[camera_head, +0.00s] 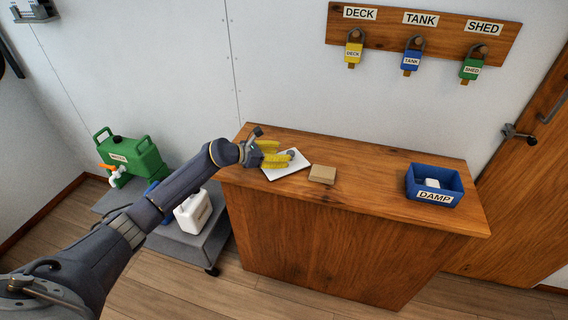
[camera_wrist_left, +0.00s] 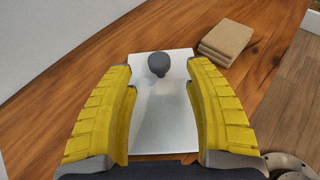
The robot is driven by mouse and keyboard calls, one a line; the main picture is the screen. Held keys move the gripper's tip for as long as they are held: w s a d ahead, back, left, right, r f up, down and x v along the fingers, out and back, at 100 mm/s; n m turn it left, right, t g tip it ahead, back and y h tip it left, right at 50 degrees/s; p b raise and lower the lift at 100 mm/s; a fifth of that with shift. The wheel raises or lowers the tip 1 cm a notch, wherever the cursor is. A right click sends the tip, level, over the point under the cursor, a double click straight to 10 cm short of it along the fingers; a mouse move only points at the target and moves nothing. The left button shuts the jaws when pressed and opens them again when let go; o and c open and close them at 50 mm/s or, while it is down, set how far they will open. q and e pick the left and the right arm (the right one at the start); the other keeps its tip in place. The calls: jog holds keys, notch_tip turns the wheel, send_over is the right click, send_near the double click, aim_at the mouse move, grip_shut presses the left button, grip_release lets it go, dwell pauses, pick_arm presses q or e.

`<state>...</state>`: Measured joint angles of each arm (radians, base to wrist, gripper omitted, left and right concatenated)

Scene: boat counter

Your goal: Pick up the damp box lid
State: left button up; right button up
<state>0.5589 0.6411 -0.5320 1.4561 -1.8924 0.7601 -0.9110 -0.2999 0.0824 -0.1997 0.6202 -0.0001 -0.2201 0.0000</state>
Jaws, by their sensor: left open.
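The lid, a flat white panel (camera_head: 284,173) with a dark grey knob (camera_wrist_left: 158,64), lies on the left part of the wooden counter. It also shows in the left wrist view (camera_wrist_left: 160,122). My left gripper (camera_head: 286,158) has yellow ribbed fingers and is open over the lid. In the left wrist view its fingers (camera_wrist_left: 160,70) stand on either side of the panel, with the knob between and just beyond the tips. Nothing is held. The blue box labelled DAMP (camera_head: 434,196) stands at the counter's right with a small white item inside. My right gripper is out of view.
A stack of tan squares (camera_head: 322,174) sits right of the lid, also in the left wrist view (camera_wrist_left: 226,40). The counter (camera_head: 375,185) is clear between stack and box. Labelled padlocks (camera_head: 412,60) hang on the wall board. A low cart (camera_head: 203,248) stands left of the counter.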

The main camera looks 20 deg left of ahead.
aim_at(289, 152)
pick_arm(q)
jog(key=shift+x, duration=2.2)
jog(key=shift+c, duration=0.4)
grip_shut()
